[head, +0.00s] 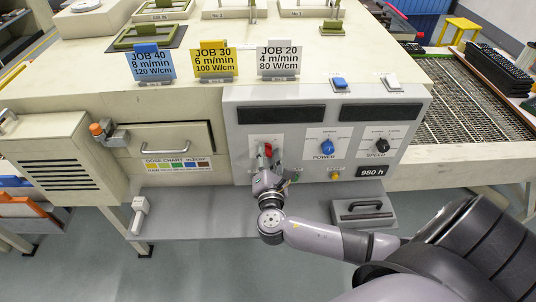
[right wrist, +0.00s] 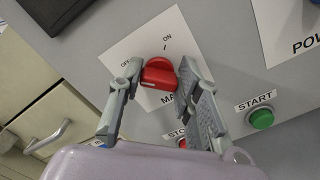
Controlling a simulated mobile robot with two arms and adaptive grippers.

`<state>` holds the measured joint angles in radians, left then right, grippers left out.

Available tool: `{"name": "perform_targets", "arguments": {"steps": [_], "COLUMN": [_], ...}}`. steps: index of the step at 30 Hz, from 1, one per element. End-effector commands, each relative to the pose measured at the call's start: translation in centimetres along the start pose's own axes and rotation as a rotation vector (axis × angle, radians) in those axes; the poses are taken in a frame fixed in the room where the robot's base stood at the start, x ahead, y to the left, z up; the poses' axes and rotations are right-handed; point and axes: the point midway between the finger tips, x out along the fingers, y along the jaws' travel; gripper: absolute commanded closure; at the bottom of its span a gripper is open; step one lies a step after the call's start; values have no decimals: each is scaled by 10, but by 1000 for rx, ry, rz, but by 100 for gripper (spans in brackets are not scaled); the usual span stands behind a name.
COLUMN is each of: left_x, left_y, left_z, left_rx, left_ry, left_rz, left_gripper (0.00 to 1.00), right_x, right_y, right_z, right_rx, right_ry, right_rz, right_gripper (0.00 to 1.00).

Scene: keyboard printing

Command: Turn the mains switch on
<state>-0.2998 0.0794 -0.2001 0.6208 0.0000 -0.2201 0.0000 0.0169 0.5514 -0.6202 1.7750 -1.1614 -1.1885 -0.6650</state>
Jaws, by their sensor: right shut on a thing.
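The mains switch is a red rotary knob (head: 268,149) on a white plate at the left of the grey control panel (head: 238,122). In the right wrist view the red knob (right wrist: 159,74) sits between the fingers of my right gripper (right wrist: 160,80), one on each side, closed on it. OFF is printed to its left and ON above it, each with a tick mark. I cannot tell for sure which mark the knob points at. In the head view my right gripper (head: 267,163) reaches up to the knob from below. My left gripper is not in view.
A green START button (right wrist: 261,118) and a partly hidden red button (right wrist: 182,143) are close to the gripper. The blue POWER knob (head: 327,147) and black SPEED knob (head: 381,145) are to the right. A drawer (head: 165,138) is to the left; a grey shelf (head: 185,212) runs below.

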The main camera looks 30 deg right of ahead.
Motion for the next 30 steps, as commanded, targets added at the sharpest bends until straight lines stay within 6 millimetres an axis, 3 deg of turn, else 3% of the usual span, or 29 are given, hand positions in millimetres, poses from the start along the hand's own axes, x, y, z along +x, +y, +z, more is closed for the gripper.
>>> {"name": "perform_targets", "arguments": {"steps": [9, 20, 30], "left_x": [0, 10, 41], "left_y": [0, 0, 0], "left_z": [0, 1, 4], "left_rx": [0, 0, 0], "left_ry": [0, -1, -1], "left_rz": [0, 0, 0], "left_gripper": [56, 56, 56], "right_x": [0, 0, 0], "right_y": [-1, -3, -7], "right_z": [0, -2, -4], "right_rx": [-1, 64, 322], "right_ry": [0, -1, -3], "right_rz": [-2, -3, -4], "right_gripper": [96, 96, 96]}}
